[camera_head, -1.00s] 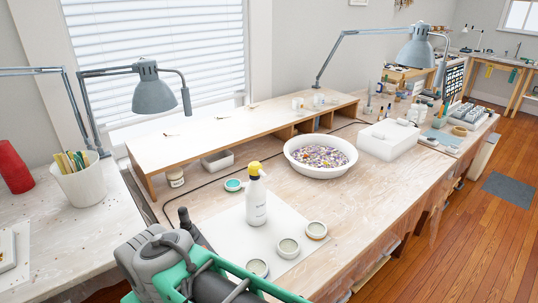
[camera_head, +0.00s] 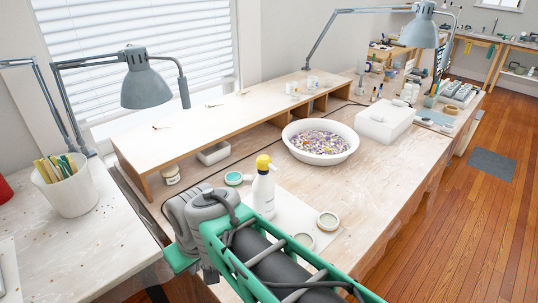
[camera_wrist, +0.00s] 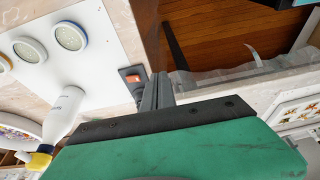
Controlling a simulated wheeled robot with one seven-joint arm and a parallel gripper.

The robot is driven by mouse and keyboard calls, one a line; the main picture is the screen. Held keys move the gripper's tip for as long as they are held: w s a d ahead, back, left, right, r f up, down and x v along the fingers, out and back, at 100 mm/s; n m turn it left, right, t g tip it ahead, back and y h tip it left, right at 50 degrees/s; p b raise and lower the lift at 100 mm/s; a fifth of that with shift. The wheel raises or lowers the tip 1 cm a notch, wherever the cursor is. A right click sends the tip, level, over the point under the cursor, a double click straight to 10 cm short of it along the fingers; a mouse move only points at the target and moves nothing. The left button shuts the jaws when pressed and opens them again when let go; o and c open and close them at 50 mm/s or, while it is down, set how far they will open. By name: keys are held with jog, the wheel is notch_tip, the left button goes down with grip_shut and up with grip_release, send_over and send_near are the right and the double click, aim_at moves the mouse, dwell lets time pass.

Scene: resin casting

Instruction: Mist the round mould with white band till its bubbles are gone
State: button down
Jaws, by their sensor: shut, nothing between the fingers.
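The round mould with the white band (camera_wrist: 30,50) lies on a white sheet in the wrist view, between a mould with a blue-grey band (camera_wrist: 70,37) and one with a tan band (camera_wrist: 5,64). In the head view the white-banded mould (camera_head: 303,241) is partly hidden by my arm, and the tan one (camera_head: 328,221) shows clear. Bubbles are too small to tell. A white spray bottle with a yellow head (camera_head: 263,187) stands upright on the sheet; it also shows in the wrist view (camera_wrist: 64,112). My gripper (camera_wrist: 158,92) is shut and empty, apart from the bottle and moulds.
A white bowl of coloured pieces (camera_head: 320,142) and a white box (camera_head: 385,122) stand behind. A teal-topped jar (camera_head: 233,178) is by the bottle. A wooden shelf (camera_head: 220,120) and lamp (camera_head: 146,85) line the back. The bench's right front is clear.

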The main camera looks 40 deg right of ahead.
jog(key=w+d+r+t+y+p, duration=0.1)
jog(key=w+d+r+t, duration=0.15)
jog(key=w+d, duration=0.5)
jog(key=w+d+r+t+y, duration=0.1)
jog(key=w+d+r+t, duration=0.2)
jog(key=d, duration=0.7)
jog(key=s+d+r+t+h, duration=0.1)
jog(key=s+d+r+t, duration=0.2)
jog(key=d, duration=0.6)
jog(key=s+d+r+t+h+p, duration=0.1)
jog(key=s+d+r+t, duration=0.2)
jog(key=d, duration=0.6)
jog(key=shift+s+r, duration=0.3)
jog(key=shift+r, duration=0.45)
